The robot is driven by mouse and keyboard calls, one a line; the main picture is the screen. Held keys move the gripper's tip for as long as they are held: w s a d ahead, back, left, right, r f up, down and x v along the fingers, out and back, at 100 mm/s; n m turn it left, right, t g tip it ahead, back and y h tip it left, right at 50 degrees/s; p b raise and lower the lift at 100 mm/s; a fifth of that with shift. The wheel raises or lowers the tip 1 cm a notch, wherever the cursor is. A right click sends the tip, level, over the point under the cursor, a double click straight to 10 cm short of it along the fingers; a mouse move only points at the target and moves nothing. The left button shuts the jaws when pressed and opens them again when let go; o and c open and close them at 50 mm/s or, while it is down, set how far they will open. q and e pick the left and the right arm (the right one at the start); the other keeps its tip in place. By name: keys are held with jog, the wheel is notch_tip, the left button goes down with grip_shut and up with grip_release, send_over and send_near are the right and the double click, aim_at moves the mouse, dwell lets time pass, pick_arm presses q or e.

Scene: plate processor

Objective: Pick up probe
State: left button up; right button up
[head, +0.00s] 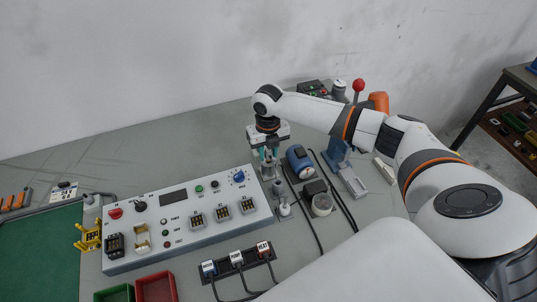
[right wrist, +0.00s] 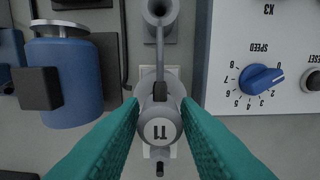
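The probe seems to be the grey round-headed piece marked T1 (right wrist: 160,129), in the middle of the right wrist view, with a grey rod running up from it. My right gripper (right wrist: 161,104) has its two teal fingers apart, one on each side of the T1 head. Whether they touch it cannot be told. In the head view my right gripper (head: 268,164) points down just right of the white control panel; its fingers partly hide the probe there. My left gripper is not in view.
The white control panel (head: 185,222) with its blue speed knob (right wrist: 262,79) is close beside my right gripper. A blue cylindrical device (head: 299,160) stands on the other side.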

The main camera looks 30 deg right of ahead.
grip_shut()
